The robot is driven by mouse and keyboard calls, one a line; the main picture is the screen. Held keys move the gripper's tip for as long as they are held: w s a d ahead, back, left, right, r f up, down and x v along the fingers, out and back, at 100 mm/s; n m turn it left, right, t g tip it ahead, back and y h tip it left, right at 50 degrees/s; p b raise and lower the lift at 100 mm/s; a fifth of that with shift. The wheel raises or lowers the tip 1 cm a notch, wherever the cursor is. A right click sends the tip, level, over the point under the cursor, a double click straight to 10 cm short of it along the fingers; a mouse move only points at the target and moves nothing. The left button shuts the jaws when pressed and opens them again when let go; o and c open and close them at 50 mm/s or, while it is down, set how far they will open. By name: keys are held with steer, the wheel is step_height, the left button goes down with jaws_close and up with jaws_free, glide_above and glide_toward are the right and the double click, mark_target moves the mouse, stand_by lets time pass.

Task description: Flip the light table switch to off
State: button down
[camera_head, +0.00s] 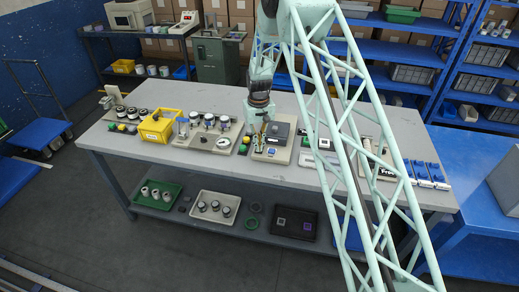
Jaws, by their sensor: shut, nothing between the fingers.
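My gripper (261,128) points down over the middle of the grey bench (215,170), and its fingers look closed and empty. It is above or beside a beige station (270,157) with a dark box (279,130) and small blue and yellow parts. Whether the fingers touch anything there is too small to tell. A flat pale panel (322,160) with a small green and dark control (306,142) lies just right of that station; it may be the light table. I cannot make out the switch or its position.
A yellow bin (155,133), dial panels and buttons (131,128) stand left on the bench. Blue-and-white parts (430,173) stand at the right end. My lattice arm crosses the right half of the view. Trays (215,215) lie on the lower shelf. Blue racks stand behind.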

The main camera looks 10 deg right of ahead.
steer(key=shift+f, duration=0.2)
stand_by(0.3)
steer(key=shift+r+p, duration=0.85)
steer(key=shift+r, duration=2.65)
steer(key=shift+r, duration=0.1)
